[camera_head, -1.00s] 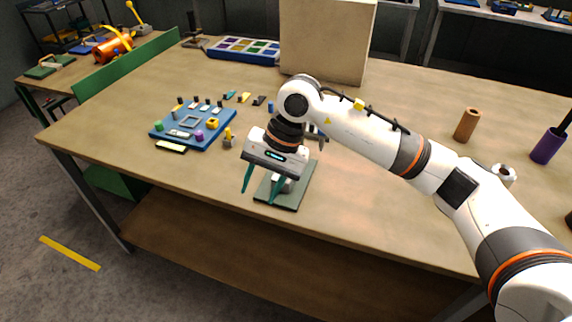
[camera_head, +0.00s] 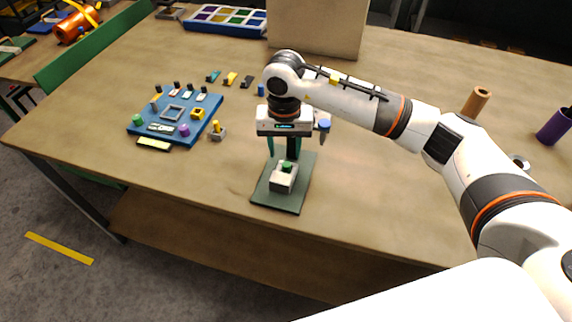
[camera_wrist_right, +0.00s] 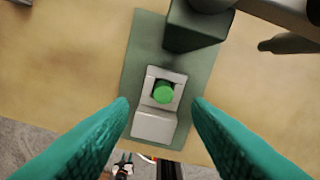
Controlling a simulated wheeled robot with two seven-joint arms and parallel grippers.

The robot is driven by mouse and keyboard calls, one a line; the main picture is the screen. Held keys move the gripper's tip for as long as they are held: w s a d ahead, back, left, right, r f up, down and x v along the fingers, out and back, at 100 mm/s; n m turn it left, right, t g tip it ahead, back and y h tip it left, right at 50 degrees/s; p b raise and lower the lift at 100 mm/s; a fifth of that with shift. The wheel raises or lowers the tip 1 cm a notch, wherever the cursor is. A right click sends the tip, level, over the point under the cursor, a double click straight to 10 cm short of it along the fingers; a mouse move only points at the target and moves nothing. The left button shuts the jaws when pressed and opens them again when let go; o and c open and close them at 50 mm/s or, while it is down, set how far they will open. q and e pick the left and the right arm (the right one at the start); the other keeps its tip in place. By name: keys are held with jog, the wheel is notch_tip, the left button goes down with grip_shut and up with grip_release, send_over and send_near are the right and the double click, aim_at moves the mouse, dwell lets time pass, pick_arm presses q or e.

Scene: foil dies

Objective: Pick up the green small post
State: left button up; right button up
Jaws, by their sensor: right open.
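A small green post (camera_head: 287,167) stands upright in a light grey block (camera_head: 283,180) on a dark green base plate (camera_head: 276,202). The right wrist view shows the round green top of the post (camera_wrist_right: 163,93) in the block's recess. My right gripper (camera_head: 284,150) points down just above the post, open and empty. In the right wrist view its teal fingers (camera_wrist_right: 160,104) lie to either side of the block, apart from the post. Another green piece (camera_head: 137,120) sits on the blue board (camera_head: 205,127) at the left. My left gripper is out of view.
A dark green upright (camera_wrist_right: 194,30) rises from the plate close to the post. A blue-topped part (camera_head: 324,125) is just right of my gripper. The front table right of the plate is clear.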

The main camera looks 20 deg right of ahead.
aim_at(286, 164)
notch_tip(286, 164, down, 2)
jog(key=shift+s+d+f+p, duration=0.1)
jog(key=shift+s+d+p, duration=0.05)
jog(key=shift+p, duration=0.55)
notch_tip(286, 164, down, 2)
jog(key=shift+f, duration=0.3)
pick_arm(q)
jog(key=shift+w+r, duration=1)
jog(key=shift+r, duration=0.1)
pick_arm(e)
grip_shut()
